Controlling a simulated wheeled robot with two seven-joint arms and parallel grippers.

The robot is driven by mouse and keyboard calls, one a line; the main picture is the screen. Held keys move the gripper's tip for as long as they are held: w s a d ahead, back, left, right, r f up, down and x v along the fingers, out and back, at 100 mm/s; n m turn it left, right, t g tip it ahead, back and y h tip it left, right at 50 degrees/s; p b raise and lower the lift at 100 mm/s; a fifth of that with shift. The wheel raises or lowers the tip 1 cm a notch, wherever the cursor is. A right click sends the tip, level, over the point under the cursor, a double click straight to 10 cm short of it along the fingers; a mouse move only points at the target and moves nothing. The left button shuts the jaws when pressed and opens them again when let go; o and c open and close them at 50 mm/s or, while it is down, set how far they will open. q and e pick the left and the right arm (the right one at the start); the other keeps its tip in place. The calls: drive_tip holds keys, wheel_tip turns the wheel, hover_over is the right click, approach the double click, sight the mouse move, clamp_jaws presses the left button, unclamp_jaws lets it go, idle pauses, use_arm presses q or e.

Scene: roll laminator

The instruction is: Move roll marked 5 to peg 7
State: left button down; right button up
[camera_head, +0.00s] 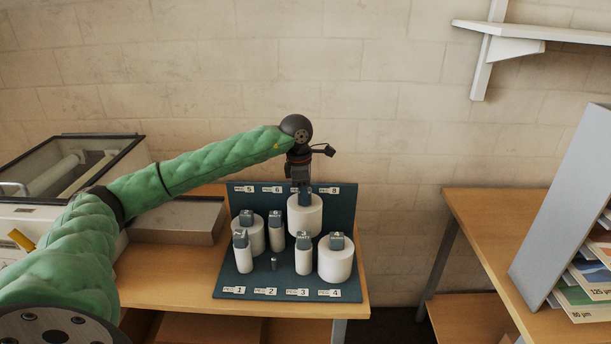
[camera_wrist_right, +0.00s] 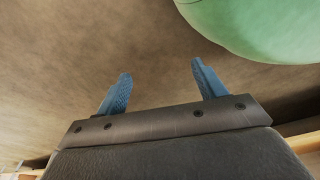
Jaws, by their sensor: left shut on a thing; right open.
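My left gripper (camera_head: 303,184) points down over the back row of the dark blue peg board (camera_head: 341,215). It is shut on the grey top of a wide white roll (camera_head: 304,217). This roll's underside sits higher than those of its back-row neighbours, so it seems raised. The label for peg 7 is hidden behind the gripper, and the peg itself does not show. I cannot read the number on the held roll. Labels 5, 6 and 8 show along the back. My right gripper (camera_wrist_right: 161,80) is open and empty in the right wrist view.
Other white rolls stand on the board, including a wide one (camera_head: 335,262) at position 4. Peg 2 (camera_head: 274,264) is bare. The laminator (camera_head: 75,160) stands left. A grey sheet rack (camera_head: 560,215) stands on the right table (camera_head: 480,225), across a gap.

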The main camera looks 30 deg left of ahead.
use_arm(q)
drive_tip(key=shift+f, duration=0.55)
drive_tip(key=shift+w+f, duration=0.1)
drive_tip(key=shift+f, duration=0.2)
wheel_tip(320, 180, down, 2)
drive_tip(key=shift+f, duration=0.1)
drive_tip(key=shift+f+b, duration=0.4)
drive_tip(key=shift+f, duration=1.45)
drive_tip(key=shift+f+b, duration=0.1)
drive_tip(key=shift+b, duration=0.25)
use_arm(e)
drive_tip(key=w, duration=0.1)
drive_tip(key=w+r, duration=0.1)
drive_tip(key=w+a, duration=0.1)
drive_tip(key=shift+w+r, duration=0.25)
drive_tip(key=shift+w, duration=0.05)
